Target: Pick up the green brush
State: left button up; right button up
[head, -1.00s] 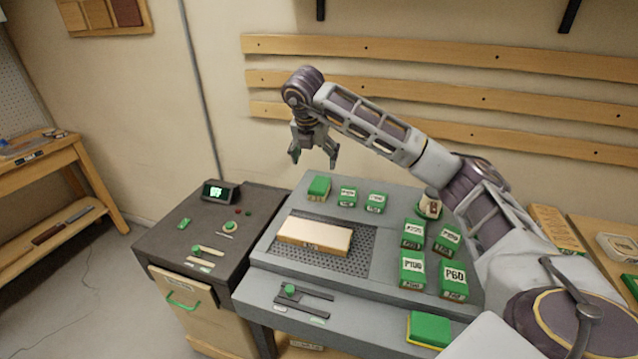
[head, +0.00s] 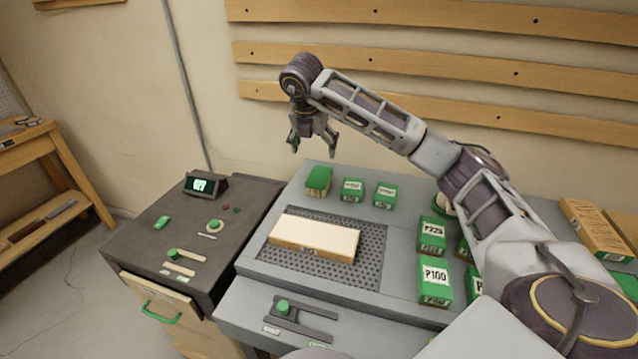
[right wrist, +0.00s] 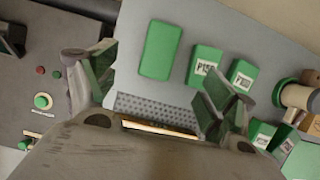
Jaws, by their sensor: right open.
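The green brush (head: 318,180), a green block with a brownish lower part, stands at the back left of the grey bench top. In the right wrist view a plain green top (right wrist: 160,50), which appears to be the brush, lies ahead of the fingers, left of the labelled boxes. My right gripper (head: 313,144) is open and empty, above the bench and near the brush in the head view; its two fingers also show in the right wrist view (right wrist: 165,92). It is not touching the brush. My left gripper is not in view.
Two small green labelled boxes (head: 368,193) stand right of the brush. A pale wooden block (head: 314,238) lies on the perforated plate (head: 372,262) in front. Larger grit boxes (head: 434,281) stand at the right, partly hidden by my arm. A dark cabinet (head: 190,238) is at the left.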

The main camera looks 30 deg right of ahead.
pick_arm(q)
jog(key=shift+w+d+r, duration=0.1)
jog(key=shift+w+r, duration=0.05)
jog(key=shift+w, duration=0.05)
pick_arm(e)
jog(key=shift+r, duration=0.1)
send_over(319, 173)
jog(key=s+a, duration=0.2)
jog(key=f, duration=0.7)
jog(key=shift+w+d+f, duration=0.1)
jog(key=shift+w+d, duration=0.05)
jog(key=shift+w, duration=0.05)
jog(key=shift+w+d+f+b, duration=0.1)
jog(key=shift+w+f+b, duration=0.05)
jog(key=shift+f+b, duration=0.2)
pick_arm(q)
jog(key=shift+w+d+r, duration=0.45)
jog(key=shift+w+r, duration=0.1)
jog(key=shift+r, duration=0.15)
pick_arm(e)
jog(key=shift+f, duration=0.1)
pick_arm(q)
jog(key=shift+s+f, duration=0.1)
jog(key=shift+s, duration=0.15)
pick_arm(e)
jog(key=shift+f, duration=0.1)
